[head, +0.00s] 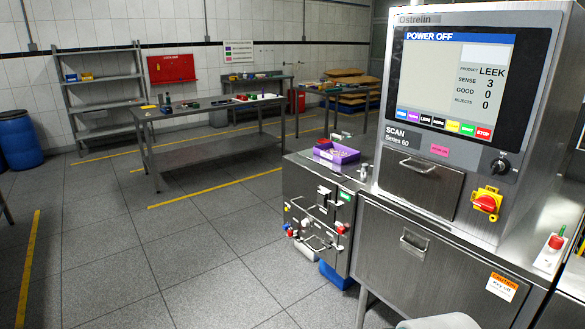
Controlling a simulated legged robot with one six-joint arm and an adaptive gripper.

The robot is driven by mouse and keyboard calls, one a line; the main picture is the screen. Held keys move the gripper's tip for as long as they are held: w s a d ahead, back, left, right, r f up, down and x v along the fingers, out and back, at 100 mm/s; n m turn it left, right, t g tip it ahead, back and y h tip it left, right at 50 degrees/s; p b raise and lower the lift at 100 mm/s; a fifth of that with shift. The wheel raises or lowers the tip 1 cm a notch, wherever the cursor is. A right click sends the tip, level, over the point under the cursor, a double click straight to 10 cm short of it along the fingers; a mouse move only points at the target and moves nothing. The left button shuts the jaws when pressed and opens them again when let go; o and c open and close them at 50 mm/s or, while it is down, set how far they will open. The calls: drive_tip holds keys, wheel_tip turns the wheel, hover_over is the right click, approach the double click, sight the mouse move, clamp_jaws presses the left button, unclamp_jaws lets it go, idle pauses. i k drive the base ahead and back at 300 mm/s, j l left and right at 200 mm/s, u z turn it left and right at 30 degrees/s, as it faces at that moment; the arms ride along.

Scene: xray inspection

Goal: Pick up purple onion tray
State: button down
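A purple tray (337,154) sits on top of the steel cabinet at the left end of the x-ray machine. Small red or dark items seem to lie in it, too small to make out. My gripper cannot be made out; only a pale rounded shape shows at the bottom edge, and I cannot tell what it is.
The x-ray machine (458,100) stands at right, its screen reading POWER OFF. A steel table (215,110) with several small items stands behind at left. Shelves (100,88) and a blue barrel (20,140) are along the wall. The tiled floor (150,250) at left is clear.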

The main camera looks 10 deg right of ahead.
sight(340, 155)
drive_tip(key=i+j+z, duration=0.25)
drive_tip(key=i, duration=0.25)
drive_tip(key=i+j+z, duration=0.25)
drive_tip(key=i+j, duration=0.45)
drive_tip(key=i, duration=0.25)
drive_tip(key=i+j+z, duration=0.1)
drive_tip(key=i+j, duration=0.15)
drive_tip(key=i, duration=0.3)
drive_tip(key=i+j, duration=0.35)
drive_tip(key=i, duration=0.2)
drive_tip(key=i+j+z, duration=0.1)
drive_tip(key=i+j, duration=0.2)
drive_tip(key=i, duration=0.25)
drive_tip(key=i+j, duration=0.4)
drive_tip(key=i+l+z, duration=0.05)
drive_tip(key=i, duration=0.1)
